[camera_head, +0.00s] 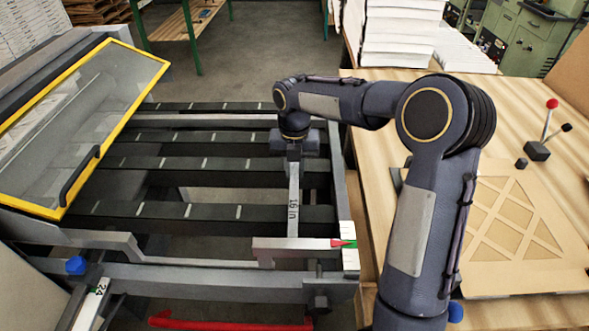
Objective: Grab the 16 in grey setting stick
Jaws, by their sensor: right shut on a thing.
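The grey setting stick (293,200) marked "16 in" is in the middle of the head view. It runs lengthwise over the dark slatted bed (170,165) of the machine, towards the grey front bar. My right gripper (294,145) is at its far end, shut on it, with the arm reaching in from the right. The fingertips are mostly hidden by the gripper body and wrist. Another stick (92,300), marked "24", lies at the lower left. My left gripper is not in view.
A yellow-framed clear cover (120,85) stands open at the left. A wooden table (385,85) at the right holds paper stacks (400,35), a cardboard filter frame (510,225) and a small lever box (537,151). A red bar (230,322) is low in front.

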